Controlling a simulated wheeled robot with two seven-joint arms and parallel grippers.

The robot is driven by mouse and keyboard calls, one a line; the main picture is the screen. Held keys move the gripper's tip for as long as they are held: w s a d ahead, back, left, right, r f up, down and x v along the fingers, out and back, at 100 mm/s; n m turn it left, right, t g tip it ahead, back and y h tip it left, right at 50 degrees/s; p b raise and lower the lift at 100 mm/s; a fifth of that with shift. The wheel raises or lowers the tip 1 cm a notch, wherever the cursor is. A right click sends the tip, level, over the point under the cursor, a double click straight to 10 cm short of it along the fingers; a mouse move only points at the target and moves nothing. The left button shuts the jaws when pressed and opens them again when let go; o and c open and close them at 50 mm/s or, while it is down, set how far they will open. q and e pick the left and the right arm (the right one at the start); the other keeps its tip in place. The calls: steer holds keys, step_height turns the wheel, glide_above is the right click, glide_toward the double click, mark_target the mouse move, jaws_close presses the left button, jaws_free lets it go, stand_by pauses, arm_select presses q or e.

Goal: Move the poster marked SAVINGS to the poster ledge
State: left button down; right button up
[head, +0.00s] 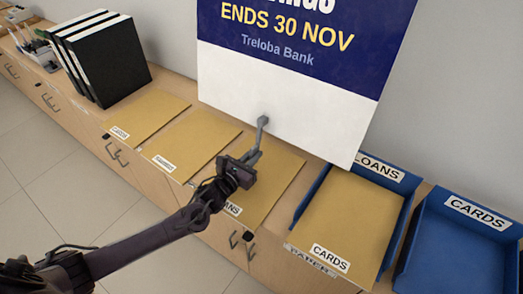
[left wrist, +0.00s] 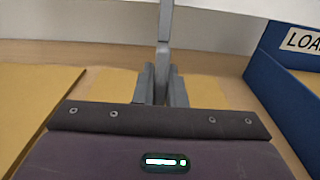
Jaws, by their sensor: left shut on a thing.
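A large poster (head: 286,75), dark blue above and white below, is upright over the counter's back part. Its top is cut off; the heading shows only partly, above "ENDS 30 NOV" and "Treloba Bank". Its white lower part also shows in the left wrist view (left wrist: 95,18). My left gripper (head: 250,160) is shut on a grey handle (head: 262,130) at the poster's lower front; the handle rises from between the fingers in the left wrist view (left wrist: 164,35). The poster's lower edge seems to hang above the folders. The poster ledge cannot be made out. My right gripper is out of view.
Tan folders lie along the wooden counter, one labelled CARDS (head: 145,112) at the left. A blue tray marked LOANS (head: 400,195) holds a folder marked CARDS (head: 345,225). A blue tray marked CARDS (head: 440,250) is at the right. Black binders (head: 118,62) stand at the left.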

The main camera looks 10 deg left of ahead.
arm_select(q)
steer(key=shift+r+p+v, duration=0.2)
steer(key=shift+p+v, duration=0.4)
steer(key=shift+v, duration=0.25)
steer(key=shift+r+p+v, duration=0.2)
steer(key=shift+p+v, duration=0.35)
steer(key=shift+v, duration=0.3)
steer(key=shift+r+p+v, duration=0.2)
steer(key=shift+p+v, duration=0.4)
steer(key=shift+v, duration=0.25)
steer(key=shift+s+a, duration=0.1)
steer(key=shift+s, duration=0.25)
steer(key=shift+s, duration=0.1)
